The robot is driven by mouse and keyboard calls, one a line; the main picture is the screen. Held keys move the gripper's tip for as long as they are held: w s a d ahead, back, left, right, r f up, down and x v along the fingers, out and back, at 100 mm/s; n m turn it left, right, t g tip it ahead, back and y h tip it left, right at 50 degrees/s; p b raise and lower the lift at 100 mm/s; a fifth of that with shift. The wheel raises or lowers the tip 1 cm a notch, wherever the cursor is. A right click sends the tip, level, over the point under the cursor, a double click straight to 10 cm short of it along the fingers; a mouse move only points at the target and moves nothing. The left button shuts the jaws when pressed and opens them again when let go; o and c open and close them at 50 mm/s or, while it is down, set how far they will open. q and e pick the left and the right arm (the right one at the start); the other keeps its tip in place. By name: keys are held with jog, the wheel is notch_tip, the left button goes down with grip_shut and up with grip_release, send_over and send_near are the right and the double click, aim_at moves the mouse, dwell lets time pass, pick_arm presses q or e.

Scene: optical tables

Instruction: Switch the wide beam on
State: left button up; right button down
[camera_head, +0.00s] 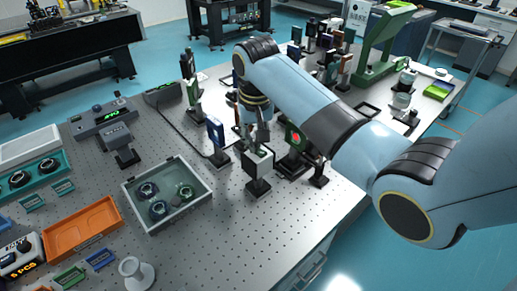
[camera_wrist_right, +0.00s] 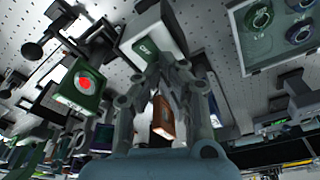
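My right gripper (camera_head: 255,137) points down at the middle of the near optical table, its two fingers a little apart and nothing seen held. No marking identifies the wide beam. My left gripper is not in view.
A blue-framed plate (camera_head: 216,131) stands close left of the gripper. A grey tray (camera_head: 204,197) with round optics, an orange tray (camera_head: 80,228) and a control unit (camera_head: 104,115) are left. Many mounts crowd the back. The front right tabletop is bare.

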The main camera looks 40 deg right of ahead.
notch_tip(320, 180, up, 2)
jog(key=shift+r+p, duration=0.2)
jog(key=shift+p, duration=0.65)
jog(key=shift+r, duration=2.15)
